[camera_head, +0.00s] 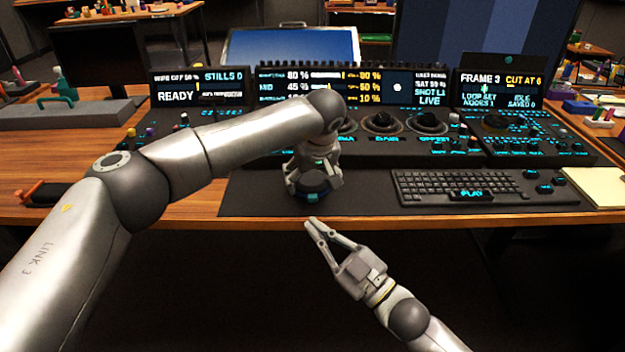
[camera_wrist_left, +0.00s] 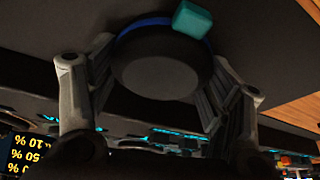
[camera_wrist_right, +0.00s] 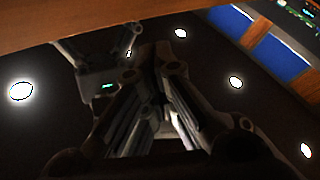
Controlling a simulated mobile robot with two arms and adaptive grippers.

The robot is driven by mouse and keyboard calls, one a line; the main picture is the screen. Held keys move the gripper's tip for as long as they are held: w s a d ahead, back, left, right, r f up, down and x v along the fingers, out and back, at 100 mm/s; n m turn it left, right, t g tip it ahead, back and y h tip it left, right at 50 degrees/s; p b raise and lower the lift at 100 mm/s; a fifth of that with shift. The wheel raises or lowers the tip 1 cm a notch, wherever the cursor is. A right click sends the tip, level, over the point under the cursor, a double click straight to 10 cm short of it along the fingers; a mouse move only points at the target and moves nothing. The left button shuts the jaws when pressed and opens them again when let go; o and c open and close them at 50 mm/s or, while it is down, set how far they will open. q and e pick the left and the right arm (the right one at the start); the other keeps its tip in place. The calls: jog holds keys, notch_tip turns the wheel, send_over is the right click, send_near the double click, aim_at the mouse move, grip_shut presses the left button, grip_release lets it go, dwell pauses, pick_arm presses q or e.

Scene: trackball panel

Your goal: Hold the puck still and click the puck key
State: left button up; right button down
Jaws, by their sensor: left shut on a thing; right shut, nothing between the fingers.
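The puck (camera_head: 311,184) is a dark round disc lying on the dark desk mat near the table's front edge. In the left wrist view the puck (camera_wrist_left: 160,75) shows a blue ring, and the teal puck key (camera_wrist_left: 193,18) sticks out at its rim. The key (camera_head: 312,198) faces the front edge in the head view. My left gripper (camera_head: 314,178) is shut around the puck from above, one finger on each side. My right gripper (camera_head: 309,224) is shut and empty, just in front of the table edge, apart from the key. It shows dark in the right wrist view (camera_wrist_right: 158,55).
A keyboard (camera_head: 458,188) lies on the mat (camera_head: 255,198) to the right of the puck. The console with trackballs and lit screens (camera_head: 335,85) stands behind. A yellow notepad (camera_head: 594,187) lies far right. The space before the table edge is free around my right gripper.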

jog(key=s+d, duration=0.5)
jog(key=shift+s+d+r, duration=0.15)
jog(key=shift+d+r, duration=0.1)
jog(key=shift+r, duration=0.1)
dwell(0.4)
pick_arm(q)
jog(key=o, duration=1.1)
jog(key=shift+c, duration=0.2)
jog(key=v, duration=1.2)
jog(key=shift+o, duration=0.2)
notch_tip(320, 180, up, 6)
jog(key=p, duration=0.5)
send_over(316, 194)
jog(key=s, duration=0.2)
jog(key=shift+s+d+f, duration=0.1)
jog(key=shift+d+f, duration=0.15)
jog(key=shift+d, duration=0.05)
pick_arm(e)
jog(key=shift+r, duration=2.25)
pick_arm(q)
jog(key=shift+r, duration=0.1)
pick_arm(e)
jog(key=shift+r, duration=0.1)
